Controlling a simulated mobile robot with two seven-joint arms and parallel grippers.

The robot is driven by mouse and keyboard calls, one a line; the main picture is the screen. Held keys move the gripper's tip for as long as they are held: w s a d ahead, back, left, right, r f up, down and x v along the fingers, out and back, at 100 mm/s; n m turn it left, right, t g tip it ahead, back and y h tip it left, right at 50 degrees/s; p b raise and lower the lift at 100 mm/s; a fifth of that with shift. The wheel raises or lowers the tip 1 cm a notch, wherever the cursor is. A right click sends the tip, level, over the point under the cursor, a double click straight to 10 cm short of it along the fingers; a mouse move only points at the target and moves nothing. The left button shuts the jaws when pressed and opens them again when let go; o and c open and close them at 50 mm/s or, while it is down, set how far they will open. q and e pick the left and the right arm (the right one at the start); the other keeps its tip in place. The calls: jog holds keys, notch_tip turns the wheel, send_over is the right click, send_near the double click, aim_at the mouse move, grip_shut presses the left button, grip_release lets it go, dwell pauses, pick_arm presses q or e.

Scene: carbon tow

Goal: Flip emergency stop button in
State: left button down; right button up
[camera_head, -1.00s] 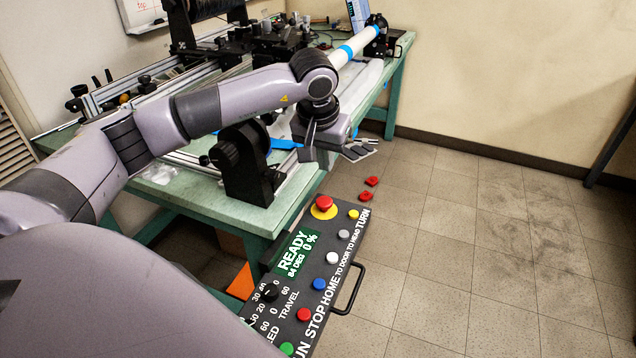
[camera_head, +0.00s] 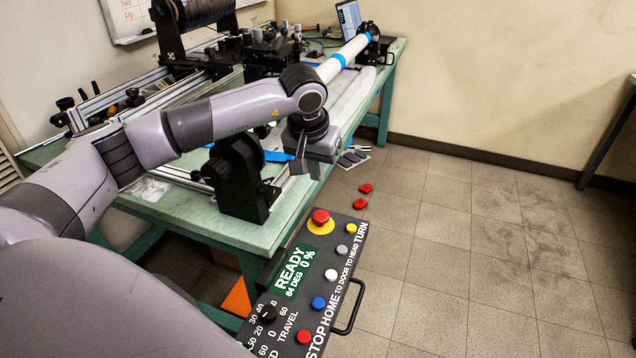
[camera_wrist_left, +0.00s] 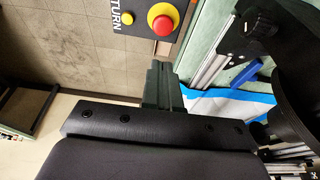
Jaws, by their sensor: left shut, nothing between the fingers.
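The emergency stop button (camera_head: 320,217) is a red mushroom head on a yellow disc at the far end of the dark control panel (camera_head: 342,268). In the left wrist view the red button (camera_wrist_left: 162,25) is at the top, beyond the fingers. My left gripper (camera_head: 298,165) is shut and empty, above and beyond the button in the head view, apart from it. Its fingers also show in the left wrist view (camera_wrist_left: 160,80). My right gripper is not in view.
The panel carries several coloured buttons, a READY display (camera_head: 296,271), a knob and a black handle (camera_head: 350,308). A green table (camera_head: 215,229) with winding equipment and a white tube (camera_head: 342,58) stands behind. Two red pieces (camera_head: 363,196) show beyond the panel. Tiled floor on the right is clear.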

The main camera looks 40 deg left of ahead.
pick_arm(q)
send_near(322, 215)
jog(key=x, duration=0.5)
jog(key=shift+w+a+p, duration=0.1)
jog(key=shift+w+p, duration=0.2)
jog(key=shift+w, duration=0.05)
jog(key=shift+f, duration=0.7)
jog(key=shift+f, duration=0.1)
